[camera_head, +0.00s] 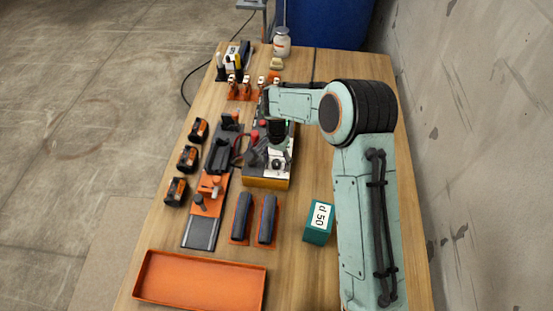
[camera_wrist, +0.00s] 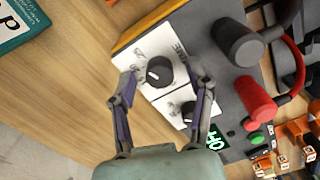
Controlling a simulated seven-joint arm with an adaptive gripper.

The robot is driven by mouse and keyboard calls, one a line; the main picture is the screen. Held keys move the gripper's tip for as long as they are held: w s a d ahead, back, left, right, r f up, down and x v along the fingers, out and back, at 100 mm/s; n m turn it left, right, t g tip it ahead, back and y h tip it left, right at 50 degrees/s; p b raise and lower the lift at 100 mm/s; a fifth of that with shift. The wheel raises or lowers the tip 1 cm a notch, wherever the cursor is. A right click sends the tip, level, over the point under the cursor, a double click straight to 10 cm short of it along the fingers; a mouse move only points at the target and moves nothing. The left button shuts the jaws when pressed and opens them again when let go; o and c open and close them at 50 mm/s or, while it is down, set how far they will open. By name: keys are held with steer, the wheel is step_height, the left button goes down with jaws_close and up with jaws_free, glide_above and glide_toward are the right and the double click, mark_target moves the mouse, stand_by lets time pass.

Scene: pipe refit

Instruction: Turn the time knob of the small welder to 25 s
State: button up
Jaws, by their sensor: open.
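The small welder (camera_head: 266,182) stands mid-table, a dark box with an orange-yellow lower edge. In the wrist view its dark top (camera_wrist: 222,78) carries two white dial plates. The larger black knob (camera_wrist: 159,71) sits on the upper plate, beside letters that seem to read TIME. A second black knob (camera_wrist: 188,112) sits on the other plate, partly behind a finger. A display (camera_wrist: 213,141) shows green OFF. My gripper (camera_wrist: 161,76) is open, one finger on each side of the larger knob; I cannot tell whether they touch it. The knob's setting is not readable.
A red plug (camera_wrist: 257,99) and a dark plug (camera_wrist: 239,43) rise from the welder close to the right finger. Bare wood lies left of the welder in the wrist view.

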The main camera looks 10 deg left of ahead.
mark_target(277, 162)
steer(key=shift+c, duration=0.4)
jaws_close()
steer(key=shift+n, duration=0.8)
steer(key=shift+o, duration=0.4)
jaws_free()
steer(key=shift+r, duration=0.1)
step_height(277, 162, up, 12)
